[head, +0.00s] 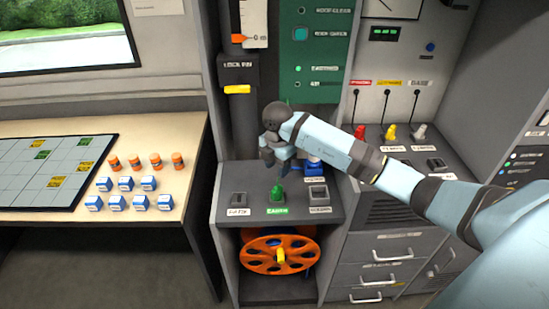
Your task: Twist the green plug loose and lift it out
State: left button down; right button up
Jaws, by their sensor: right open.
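The green plug (277,194) stands upright on the dark sloped console (244,180), behind a green label. My right gripper (275,163) reaches in from the right and points down. It is open and empty, above the green plug and slightly behind or over it, with a visible gap between. A blue plug or knob (314,164) sits on the console to the right, partly hidden by my right arm. My left gripper is not in view.
Grey sockets (318,194) flank the plug. An orange handwheel (279,254) is below the console. Red, yellow and white plugs (390,131) with cables stand at the right. A wooden table (185,130) at the left holds blue blocks and orange cylinders.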

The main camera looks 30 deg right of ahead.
aim_at(277, 187)
notch_tip(277, 187, down, 10)
jog(key=shift+a+r, duration=0.1)
jog(key=shift+r, duration=0.05)
dwell(0.3)
grip_shut()
jog(key=n, duration=0.4)
jog(key=shift+b, duration=0.4)
